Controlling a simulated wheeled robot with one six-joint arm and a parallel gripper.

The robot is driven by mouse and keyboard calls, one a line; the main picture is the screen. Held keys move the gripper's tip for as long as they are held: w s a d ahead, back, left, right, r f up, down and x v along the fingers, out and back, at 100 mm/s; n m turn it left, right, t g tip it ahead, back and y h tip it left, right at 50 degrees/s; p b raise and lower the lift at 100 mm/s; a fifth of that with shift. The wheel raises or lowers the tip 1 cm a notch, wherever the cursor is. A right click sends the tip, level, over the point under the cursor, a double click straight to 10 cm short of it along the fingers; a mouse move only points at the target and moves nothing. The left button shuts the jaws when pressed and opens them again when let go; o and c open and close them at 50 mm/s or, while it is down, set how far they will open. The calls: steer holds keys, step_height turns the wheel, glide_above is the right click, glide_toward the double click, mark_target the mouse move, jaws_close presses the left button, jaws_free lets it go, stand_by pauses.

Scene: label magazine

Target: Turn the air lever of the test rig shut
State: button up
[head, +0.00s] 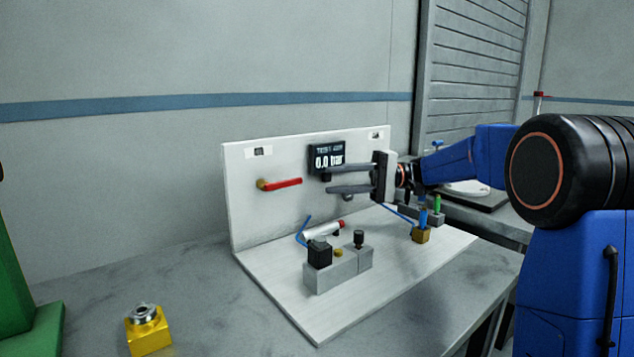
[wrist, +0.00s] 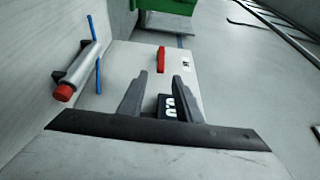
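The red air lever (head: 285,183) lies roughly level on the upright white panel of the test rig (head: 240,215), with its brass pivot at its left end. It also shows in the wrist view (wrist: 160,59), beyond my fingertips. My gripper (head: 328,179) is open and empty, to the right of the lever and apart from it. Its fingers point left, one above the other in the head view, in front of the panel. In the wrist view the gap between the fingers (wrist: 159,77) is empty. The dark display (head: 328,159) reads 0.0 bar and is partly hidden by my gripper.
A brass block (head: 421,235) sits at the right of the base. A yellow block (head: 149,330) stands on the table at front left. Space before the lever looks clear.

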steer(key=v, duration=0.6)
